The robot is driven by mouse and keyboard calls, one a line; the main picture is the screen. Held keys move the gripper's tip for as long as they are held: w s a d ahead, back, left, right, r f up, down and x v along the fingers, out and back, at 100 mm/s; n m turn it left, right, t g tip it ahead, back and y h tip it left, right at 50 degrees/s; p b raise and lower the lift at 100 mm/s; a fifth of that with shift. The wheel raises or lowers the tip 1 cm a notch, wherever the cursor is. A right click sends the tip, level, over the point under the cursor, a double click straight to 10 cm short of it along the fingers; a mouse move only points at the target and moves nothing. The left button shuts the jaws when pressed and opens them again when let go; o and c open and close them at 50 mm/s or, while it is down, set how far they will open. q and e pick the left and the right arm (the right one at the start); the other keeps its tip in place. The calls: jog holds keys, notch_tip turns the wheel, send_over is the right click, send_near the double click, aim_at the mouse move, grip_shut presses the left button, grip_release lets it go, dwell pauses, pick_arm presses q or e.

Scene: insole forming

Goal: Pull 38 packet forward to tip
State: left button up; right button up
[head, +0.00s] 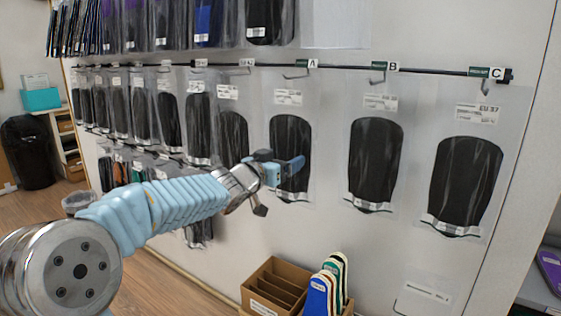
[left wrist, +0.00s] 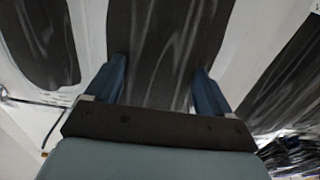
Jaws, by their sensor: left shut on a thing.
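A clear packet with a dark insole (head: 290,130) hangs at the hook marked A on the wall rail. Its size label is too small to read, so I cannot tell whether it is the 38 packet. My left gripper (head: 298,165) is at the lower half of this packet, shut on it. In the left wrist view the dark packet (left wrist: 165,40) lies between the two blue fingers (left wrist: 160,80), which stand apart. The fingers partly cover the insole in the head view. My right gripper is not in view.
Similar packets hang at hook B (head: 376,150) and hook C (head: 466,180); the latter reads EU 37. More packets hang closely to the left and above. A cardboard box (head: 272,285) with colored insoles (head: 328,285) stands below.

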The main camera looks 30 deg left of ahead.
pick_arm(q)
jog(key=o, duration=0.9)
jog(key=shift+o, duration=0.2)
jog(key=s+a, duration=0.1)
jog(key=s, duration=1.2)
jog(key=shift+s, duration=0.4)
jog(key=shift+f, duration=0.1)
